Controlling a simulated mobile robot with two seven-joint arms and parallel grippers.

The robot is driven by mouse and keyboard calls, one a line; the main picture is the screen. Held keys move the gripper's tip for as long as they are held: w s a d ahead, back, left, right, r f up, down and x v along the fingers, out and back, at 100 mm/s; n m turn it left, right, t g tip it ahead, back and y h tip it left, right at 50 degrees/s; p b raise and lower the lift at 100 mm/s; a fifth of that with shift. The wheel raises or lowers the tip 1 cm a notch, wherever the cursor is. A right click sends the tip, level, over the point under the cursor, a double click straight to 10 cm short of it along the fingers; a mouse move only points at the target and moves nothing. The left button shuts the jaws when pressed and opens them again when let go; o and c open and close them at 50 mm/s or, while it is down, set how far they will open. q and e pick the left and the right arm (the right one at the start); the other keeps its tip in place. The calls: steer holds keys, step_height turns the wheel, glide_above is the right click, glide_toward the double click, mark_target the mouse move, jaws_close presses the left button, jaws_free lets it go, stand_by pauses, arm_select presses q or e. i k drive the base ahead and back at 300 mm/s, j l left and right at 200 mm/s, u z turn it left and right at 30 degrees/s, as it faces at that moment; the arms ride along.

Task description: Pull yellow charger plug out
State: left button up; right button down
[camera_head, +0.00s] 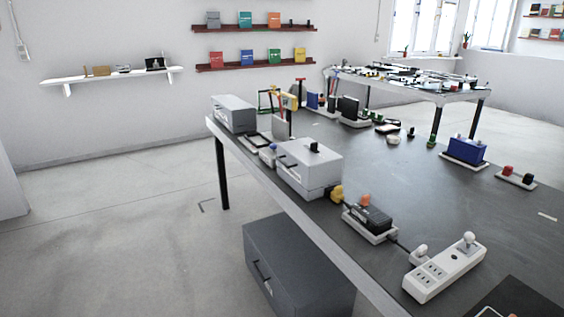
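A yellow plug (337,193) sits low at the right end of a light grey box (311,170) on the dark table (420,180). It appears to touch the box, but I cannot tell how far it is inserted. A dark cable leads from it to a black adapter (370,217) on a white base, with an orange part (366,200) on top. The cable goes on toward a white power strip (462,261), where a white plug (420,251) stands at its left end. Neither of my grippers shows in this view.
A blue box (466,149) and a small base with red and black knobs (515,176) stand at the right. Another grey box (234,113) and several tools stand farther back. A dark panel (512,299) lies at bottom right. The middle of the tabletop is clear.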

mark_target(337, 196)
steer(key=j+z, duration=0.1)
steer(key=z, duration=0.3)
steer(key=j+z, duration=0.15)
steer(key=z, duration=0.2)
steer(key=j+z, duration=0.3)
steer(key=j, duration=0.15)
steer(key=j+z, duration=0.25)
steer(key=j, duration=0.25)
steer(key=j+z, duration=0.1)
steer(key=j, duration=0.35)
steer(key=k+j+z, duration=0.15)
steer(key=j, duration=0.85)
steer(key=k+j, duration=0.15)
steer(key=j, duration=0.85)
